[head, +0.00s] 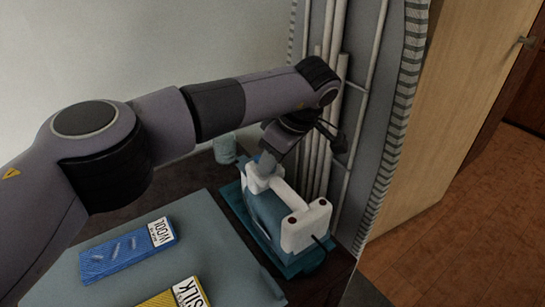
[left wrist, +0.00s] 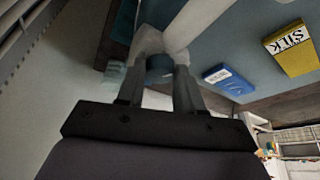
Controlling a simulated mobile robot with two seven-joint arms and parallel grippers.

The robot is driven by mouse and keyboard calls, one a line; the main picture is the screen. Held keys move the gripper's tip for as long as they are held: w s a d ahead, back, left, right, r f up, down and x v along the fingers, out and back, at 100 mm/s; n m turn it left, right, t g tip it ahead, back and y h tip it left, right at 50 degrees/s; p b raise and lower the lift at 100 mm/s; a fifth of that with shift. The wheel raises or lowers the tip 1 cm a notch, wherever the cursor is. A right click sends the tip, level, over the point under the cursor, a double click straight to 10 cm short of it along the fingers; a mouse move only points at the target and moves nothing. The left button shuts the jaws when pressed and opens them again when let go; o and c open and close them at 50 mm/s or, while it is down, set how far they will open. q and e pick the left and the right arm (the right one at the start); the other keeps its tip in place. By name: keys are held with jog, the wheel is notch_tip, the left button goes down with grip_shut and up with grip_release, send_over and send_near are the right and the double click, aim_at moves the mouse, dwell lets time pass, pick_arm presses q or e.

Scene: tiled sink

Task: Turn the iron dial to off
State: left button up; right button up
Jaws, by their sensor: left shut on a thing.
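The white and blue iron (head: 304,228) sits on a teal stand (head: 236,193) at the right side of the table, beside a grey panel with white pipes. My left gripper (head: 267,162) reaches down onto the iron's far end, and its fingers hide the dial in the head view. In the left wrist view, the dial (left wrist: 160,65) shows as a dark blue round piece between the two fingertips, against the white iron body (left wrist: 149,41). The left gripper (left wrist: 159,76) is shut on it. The dial's marking cannot be read. My right gripper is in neither view.
A blue WOOL box (head: 125,251) and a yellow SILK box (head: 178,295) lie on a grey-blue mat (head: 225,245). A pale cup (head: 225,148) stands behind the iron. The pipes (head: 325,130) rise close to my gripper on the right. The mat is clear between the boxes and iron.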

pick_arm(q)
jog(key=o, duration=1)
jog(key=shift+o, duration=0.2)
jog(key=v, duration=0.7)
jog(key=shift+r, duration=0.1)
